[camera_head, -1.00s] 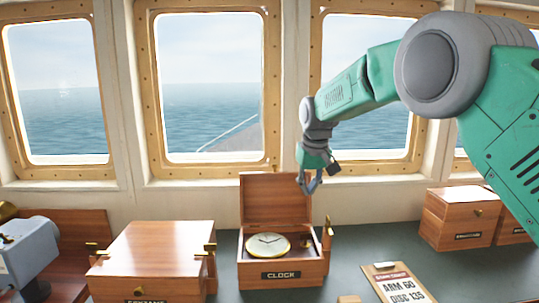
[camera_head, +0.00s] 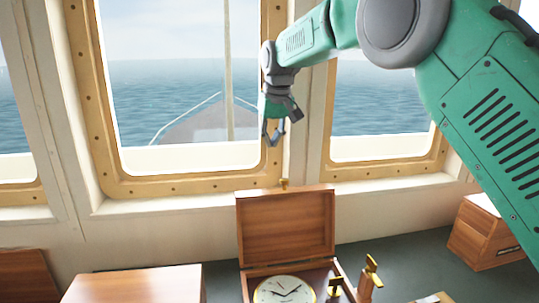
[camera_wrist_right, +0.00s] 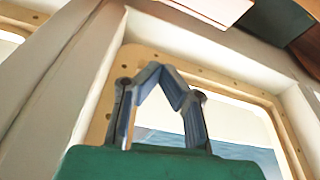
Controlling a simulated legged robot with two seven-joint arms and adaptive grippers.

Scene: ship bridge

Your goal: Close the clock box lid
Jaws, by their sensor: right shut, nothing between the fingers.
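The clock box (camera_head: 318,276) is a wooden box on the dark counter at the lower middle of the head view. Its lid (camera_head: 286,226) stands open and upright at the back. Inside lies a round white-faced clock (camera_head: 284,291) with a brass rim, cut off by the bottom edge. My right gripper (camera_head: 273,141) hangs above the lid in front of the window post, apart from the lid. Its fingers are shut and empty; they also show meeting at the tips in the right wrist view (camera_wrist_right: 157,66). My left gripper is not in view.
Brass fittings (camera_head: 370,271) stick up at the box's right side. Windows (camera_head: 180,80) line the wall behind. Counter (camera_head: 405,262) right of the clock box is mostly bare.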

